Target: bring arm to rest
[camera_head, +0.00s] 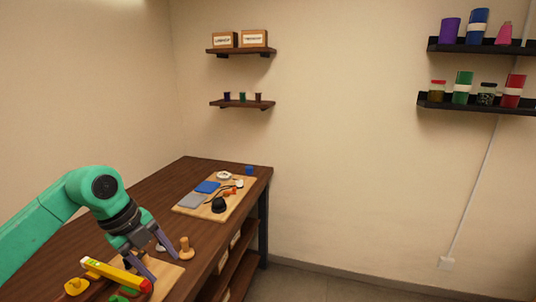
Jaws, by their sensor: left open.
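My left arm comes in from the left in green, and its dark gripper (159,259) points down over the near part of the bench. Its two fingers are spread apart, with no object seen between them. A wooden peg-shaped piece (186,249) stands just right of the fingers, on or beside a light wooden board (168,283). A yellow level-like tool (115,274) with a red end lies left of the fingers, close to them. My right gripper does not show.
The dark wooden bench (150,203) carries a far board (233,205) with blue and grey pads, a black rounded piece (218,205) and small parts. A yellow item (77,286) lies at the near left. Wall shelves (241,51) are beyond. Open floor (310,287) lies right of the bench.

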